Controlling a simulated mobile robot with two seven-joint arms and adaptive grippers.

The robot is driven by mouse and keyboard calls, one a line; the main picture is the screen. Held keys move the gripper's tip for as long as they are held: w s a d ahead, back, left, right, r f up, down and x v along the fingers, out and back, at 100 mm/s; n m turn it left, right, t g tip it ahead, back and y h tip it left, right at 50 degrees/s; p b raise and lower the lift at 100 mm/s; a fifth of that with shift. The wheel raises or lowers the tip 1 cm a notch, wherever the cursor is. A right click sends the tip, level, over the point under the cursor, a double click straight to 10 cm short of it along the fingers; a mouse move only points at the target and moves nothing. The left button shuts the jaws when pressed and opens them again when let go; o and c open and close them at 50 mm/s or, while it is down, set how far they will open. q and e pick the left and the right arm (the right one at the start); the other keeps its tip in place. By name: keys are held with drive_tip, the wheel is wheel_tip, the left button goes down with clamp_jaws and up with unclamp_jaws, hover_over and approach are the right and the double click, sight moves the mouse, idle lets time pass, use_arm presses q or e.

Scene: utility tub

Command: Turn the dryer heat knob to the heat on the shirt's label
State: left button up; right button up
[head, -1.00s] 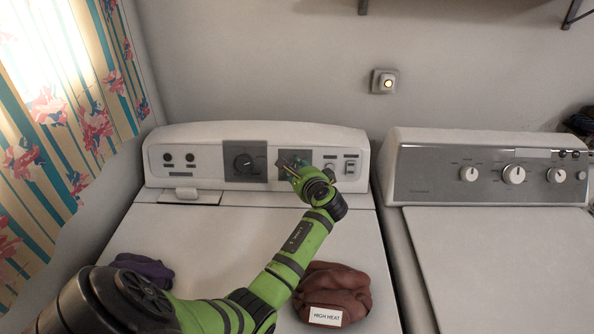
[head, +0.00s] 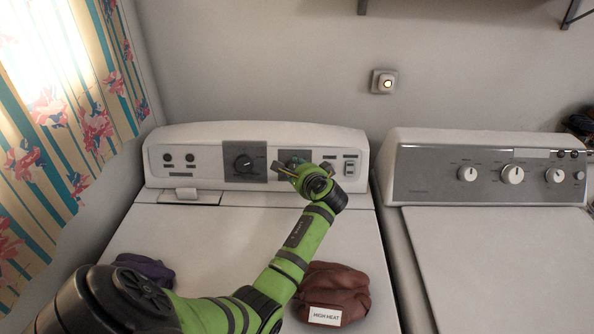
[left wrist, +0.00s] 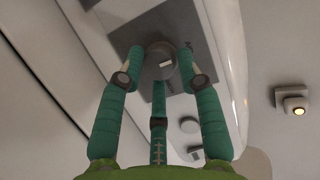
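A folded red-brown shirt (head: 335,288) lies on top of the left machine (head: 190,245). Its white label (head: 326,315) reads "HIGH HEAT". A dark round knob (left wrist: 160,58) with a light mark sits on a grey panel, seen in the left wrist view. In the head view my gripper largely hides that knob on the right-hand dark panel (head: 289,155). My left gripper (head: 302,168) is at this panel with its fingers spread. In the left wrist view its green fingers (left wrist: 162,65) stand around the knob, apparently without gripping it. My right gripper is not in view.
Another dark knob (head: 244,163) is on the panel to the left. A purple cloth (head: 148,269) lies at the front left. A second machine (head: 505,250) with several knobs stands at right. A lit wall fixture (head: 384,82) is behind. The left machine's top centre is clear.

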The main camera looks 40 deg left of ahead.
use_arm(q)
drive_tip(key=shift+o, duration=0.6)
drive_tip(key=shift+w, duration=0.1)
drive_tip(key=shift+d, duration=0.15)
drive_tip(key=v, duration=1.2)
